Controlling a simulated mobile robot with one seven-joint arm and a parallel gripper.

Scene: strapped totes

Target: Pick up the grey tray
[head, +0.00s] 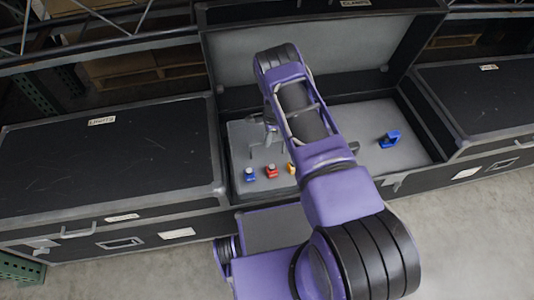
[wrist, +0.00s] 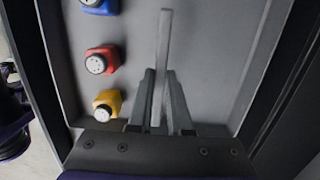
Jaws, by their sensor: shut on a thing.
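The grey tray (head: 412,152) lies inside the open black case in the head view, and its grey floor also fills much of the wrist view (wrist: 215,60). A thin grey upright handle bar (wrist: 166,40) rises from the tray. My gripper (wrist: 160,88) has its two fingers closed on either side of this bar.
The case's lid (head: 330,50) is raised behind. Closed black cases flank it at left (head: 110,155) and right (head: 490,95).

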